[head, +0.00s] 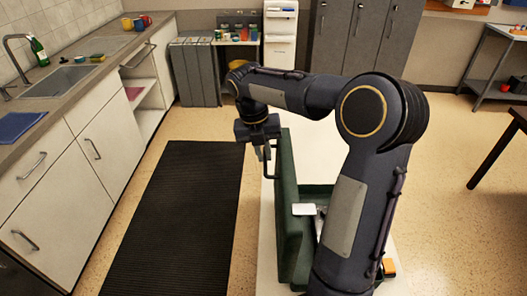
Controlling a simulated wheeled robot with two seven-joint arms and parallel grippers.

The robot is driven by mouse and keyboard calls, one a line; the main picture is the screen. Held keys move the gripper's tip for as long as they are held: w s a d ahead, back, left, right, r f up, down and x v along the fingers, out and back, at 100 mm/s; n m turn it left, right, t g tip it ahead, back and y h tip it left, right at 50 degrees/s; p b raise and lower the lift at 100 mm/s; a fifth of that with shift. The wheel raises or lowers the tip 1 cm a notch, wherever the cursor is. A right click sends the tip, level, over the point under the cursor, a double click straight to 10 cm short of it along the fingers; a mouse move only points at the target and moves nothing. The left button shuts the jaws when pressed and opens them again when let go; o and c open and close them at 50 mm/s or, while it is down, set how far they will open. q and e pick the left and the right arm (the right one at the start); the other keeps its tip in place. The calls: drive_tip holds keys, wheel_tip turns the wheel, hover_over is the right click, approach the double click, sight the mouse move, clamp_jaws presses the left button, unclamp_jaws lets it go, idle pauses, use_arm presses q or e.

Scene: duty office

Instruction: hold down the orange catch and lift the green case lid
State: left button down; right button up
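The green case (316,188) stands on a white surface, largely hidden behind my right arm. Its green lid (287,215) stands raised, roughly upright, along the case's left side. Pale items (304,209) show inside the case. My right gripper (262,154) points down at the lid's far left edge, close to a thin dark loop there. I cannot tell whether its fingers are apart or touch the lid. My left gripper is out of view.
A black floor mat (176,215) lies left of the white surface (266,240). A counter with a sink (58,80) runs along the left. Grey lockers (350,40) stand behind. A dark table edge (500,145) is at right. Floor between is clear.

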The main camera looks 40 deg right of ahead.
clamp_jaws()
drive_tip(key=shift+g+h, duration=0.4)
drive_tip(key=shift+h, duration=0.1)
drive_tip(key=w+a+p, duration=0.1)
drive_tip(key=w+a+f+p, duration=0.2)
drive_tip(key=a, duration=0.1)
drive_tip(key=shift+w, duration=0.15)
drive_tip(key=o, duration=0.7)
unclamp_jaws()
drive_tip(key=v, duration=0.7)
drive_tip(key=shift+a+r, duration=0.15)
drive_tip(key=shift+r, duration=0.25)
